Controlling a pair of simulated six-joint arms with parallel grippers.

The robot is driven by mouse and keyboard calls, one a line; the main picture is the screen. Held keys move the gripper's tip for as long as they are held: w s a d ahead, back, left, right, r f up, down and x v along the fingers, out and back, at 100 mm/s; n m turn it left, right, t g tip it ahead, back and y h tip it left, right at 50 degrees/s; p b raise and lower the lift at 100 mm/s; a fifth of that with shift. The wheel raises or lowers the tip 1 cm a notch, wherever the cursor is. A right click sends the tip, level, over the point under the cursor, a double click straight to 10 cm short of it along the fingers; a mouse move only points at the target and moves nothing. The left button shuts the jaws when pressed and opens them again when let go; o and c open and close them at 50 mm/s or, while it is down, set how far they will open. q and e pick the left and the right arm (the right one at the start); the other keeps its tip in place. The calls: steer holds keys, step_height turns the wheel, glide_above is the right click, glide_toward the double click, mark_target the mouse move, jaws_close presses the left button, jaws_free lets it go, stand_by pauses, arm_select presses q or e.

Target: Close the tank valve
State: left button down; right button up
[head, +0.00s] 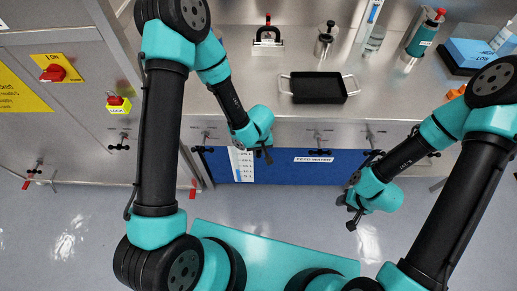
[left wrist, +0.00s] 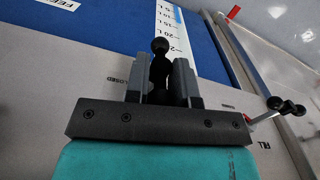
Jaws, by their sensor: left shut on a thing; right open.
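The blue feed water tank (head: 328,167) with a white litre scale is set in the front of the steel bench in the head view; its blue face also shows in the left wrist view (left wrist: 110,28). My left gripper (head: 265,155) is in front of the tank, near the scale. In the left wrist view my left gripper (left wrist: 160,80) is shut on a black valve handle (left wrist: 159,46) with a round knob. A "CLOSED" label is left of the fingers. The handle's base is hidden by the gripper. My right gripper (head: 352,215) is open and empty, low over the floor at the right.
A black tray (head: 319,88) with side handles, a bottle (head: 374,41) and a teal cylinder (head: 421,38) stand on the bench. A yellow box with a red knob (head: 117,104) is on the left cabinet. Other small black handles line the bench front.

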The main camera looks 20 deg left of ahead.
arm_select(q)
steer(key=shift+d+y, duration=0.15)
steer(key=shift+y, duration=0.45)
steer(key=shift+w+d+g+y, duration=0.15)
steer(key=shift+g+y, duration=0.25)
steer(key=shift+y, duration=0.9)
steer(key=shift+d+f+g+y, duration=0.15)
steer(key=shift+g+y, duration=0.25)
steer(key=shift+y, duration=1)
steer(key=c, duration=1.1)
jaws_free()
steer(key=v, duration=1.7)
steer(key=shift+d, duration=0.3)
